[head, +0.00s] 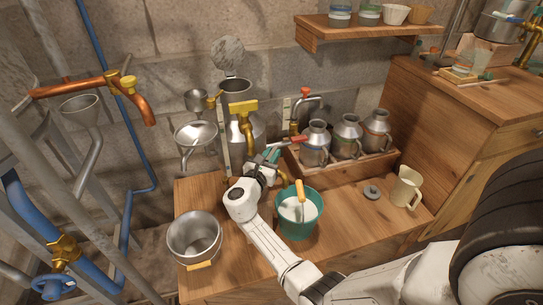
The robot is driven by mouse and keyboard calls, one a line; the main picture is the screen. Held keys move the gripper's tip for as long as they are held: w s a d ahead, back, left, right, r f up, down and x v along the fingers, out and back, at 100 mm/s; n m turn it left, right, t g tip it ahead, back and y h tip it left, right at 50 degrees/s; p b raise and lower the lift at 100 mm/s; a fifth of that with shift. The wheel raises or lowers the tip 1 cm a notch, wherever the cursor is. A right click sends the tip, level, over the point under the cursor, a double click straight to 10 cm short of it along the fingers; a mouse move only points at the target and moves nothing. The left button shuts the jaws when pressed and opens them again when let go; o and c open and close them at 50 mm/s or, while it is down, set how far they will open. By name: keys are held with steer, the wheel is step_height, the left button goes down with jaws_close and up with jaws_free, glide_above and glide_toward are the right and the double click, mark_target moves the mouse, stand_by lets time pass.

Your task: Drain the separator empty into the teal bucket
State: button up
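The teal bucket (311,229) stands on the wooden bench, right of my forearm. Whitish stuff shows inside it, and a yellow-handled piece stands up at its rim. A grey metal vessel with a brass-yellow spout, which looks like the separator (255,132), stands behind my gripper and is partly hidden.
A steel pot (194,236) stands at the bench's left front. Several metal cans (347,133) sit in a wooden crate at the back right. A cream jug (406,187) and a small grey lid (371,192) are on the right. Bench between bucket and lid is clear.

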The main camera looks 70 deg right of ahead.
steer(key=o, duration=0.4)
steer(key=shift+c, duration=0.2)
steer(key=a+p, duration=0.2)
steer(key=a, duration=0.8)
steer(key=shift+w+a, duration=0.1)
steer(key=shift+a, duration=0.3)
